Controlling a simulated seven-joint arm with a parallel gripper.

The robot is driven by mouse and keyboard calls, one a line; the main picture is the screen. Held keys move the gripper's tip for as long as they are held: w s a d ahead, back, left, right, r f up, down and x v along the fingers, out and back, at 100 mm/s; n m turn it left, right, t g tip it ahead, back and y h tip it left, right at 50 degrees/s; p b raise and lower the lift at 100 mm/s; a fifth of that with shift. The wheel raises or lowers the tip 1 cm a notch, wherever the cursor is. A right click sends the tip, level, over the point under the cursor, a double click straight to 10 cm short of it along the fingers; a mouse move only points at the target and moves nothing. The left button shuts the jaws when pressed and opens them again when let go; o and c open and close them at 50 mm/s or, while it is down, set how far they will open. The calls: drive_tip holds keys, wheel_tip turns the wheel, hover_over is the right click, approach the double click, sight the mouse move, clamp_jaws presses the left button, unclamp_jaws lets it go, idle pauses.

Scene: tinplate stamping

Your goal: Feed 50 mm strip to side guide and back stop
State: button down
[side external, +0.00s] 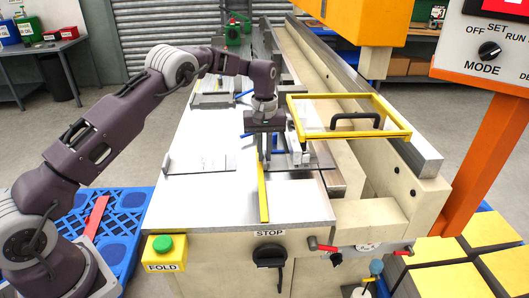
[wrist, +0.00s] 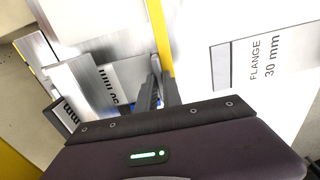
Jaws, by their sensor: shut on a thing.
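My gripper (side external: 264,156) is low over the machine's bed, its fingers pointing down. The fingers are shut on what appears to be the edge of the metal strip (wrist: 125,35); the contact is largely hidden. The brushed strip lies beside the yellow bar, which runs from my gripper towards the front in the side view (side external: 263,195). A "50 mm" label (wrist: 108,86) shows left of the fingers. I cannot clearly make out the back stop.
A "FLANGE 30 mm" plate (wrist: 262,58) lies on the bed. A yellow guard frame (side external: 350,97) and a black handle (side external: 357,121) stand right of my gripper. The green FOLD button (side external: 164,243) and STOP knob (side external: 269,254) are at the front. The bed's front left is clear.

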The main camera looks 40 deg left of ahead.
drive_tip(key=c, duration=1.4)
unclamp_jaws()
drive_tip(key=shift+c, duration=0.2)
wheel_tip(320, 180, up, 7)
drive_tip(key=shift+r, duration=0.1)
drive_tip(key=shift+r, duration=0.1)
